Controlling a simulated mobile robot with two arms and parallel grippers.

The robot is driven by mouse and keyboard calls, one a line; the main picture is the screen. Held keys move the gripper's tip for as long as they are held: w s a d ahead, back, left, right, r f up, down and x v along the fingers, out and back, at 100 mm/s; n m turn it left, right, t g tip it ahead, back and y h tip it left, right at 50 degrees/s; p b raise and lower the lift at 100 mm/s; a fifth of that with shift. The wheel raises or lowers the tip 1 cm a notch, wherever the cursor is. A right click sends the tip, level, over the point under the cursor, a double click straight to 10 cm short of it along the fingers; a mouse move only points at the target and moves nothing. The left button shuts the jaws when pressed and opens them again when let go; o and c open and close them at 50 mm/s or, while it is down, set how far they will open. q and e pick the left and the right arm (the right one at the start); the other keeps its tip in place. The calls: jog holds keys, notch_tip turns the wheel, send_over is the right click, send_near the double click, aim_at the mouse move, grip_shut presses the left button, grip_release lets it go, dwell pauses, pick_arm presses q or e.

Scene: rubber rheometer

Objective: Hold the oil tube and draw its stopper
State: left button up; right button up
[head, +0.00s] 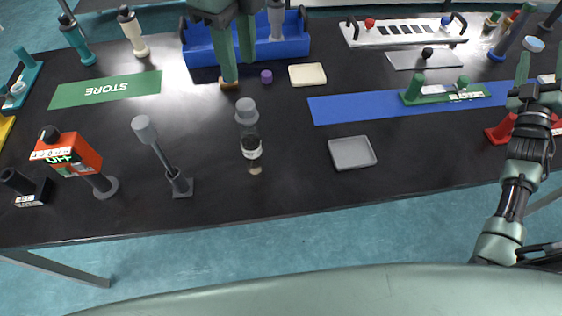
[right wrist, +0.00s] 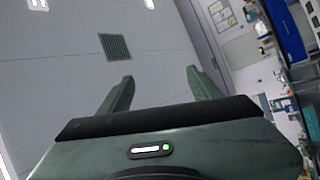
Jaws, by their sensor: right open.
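The oil tube appears to be the clear tube (head: 250,146) with a dark lower part and a small label, upright near the table's front middle. Its grey stopper (head: 246,109) sits on top. My left gripper (head: 238,72) points down over the table behind the tube, apart from it. Its fingers are spread with nothing seen between them. My right gripper (head: 522,80) is at the right edge, far from the tube, fingers upward. In the right wrist view the right gripper (right wrist: 158,82) is open and empty, facing the ceiling.
A grey stand with a tilted rod (head: 164,155) stands left of the tube. A shallow grey tray (head: 352,153) lies to its right. A blue bin (head: 200,53), purple cap (head: 266,76) and cream pad (head: 307,75) lie behind. The blue strip (head: 340,108) is partly bare.

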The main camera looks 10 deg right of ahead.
aim_at(261, 156)
jog(key=w+a+f+n+y, duration=0.1)
jog(key=a+f+n+y, duration=0.3)
jog(key=a+n+y, duration=0.5)
jog(key=w+a+f+n+y, duration=0.1)
jog(key=a+f+n+y, duration=0.2)
jog(key=a+n, duration=0.75)
jog(key=w+a+f+n+y, duration=0.2)
jog(key=a+f+n+y, duration=0.3)
jog(key=a, duration=0.9)
jog(key=s+a+f+n+g+y, duration=0.2)
jog(key=a+n, duration=0.3)
jog(key=a, duration=0.4)
jog(key=s+a+f+n+g+y, duration=0.2)
jog(key=s+a+n+g+y, duration=0.1)
jog(key=a, duration=0.6)
jog(key=s+a+f+n+g+y, duration=0.2)
jog(key=s+a+n+g, duration=0.3)
jog(key=a, duration=0.5)
jog(key=shift+s+n+y, duration=0.7)
jog(key=shift+n+y, duration=0.1)
jog(key=shift+n, duration=0.55)
jog(key=x, duration=0.7)
jog(key=shift+w+a+f, duration=0.1)
jog(key=shift+w+a, duration=0.05)
jog(key=shift+a, duration=0.1)
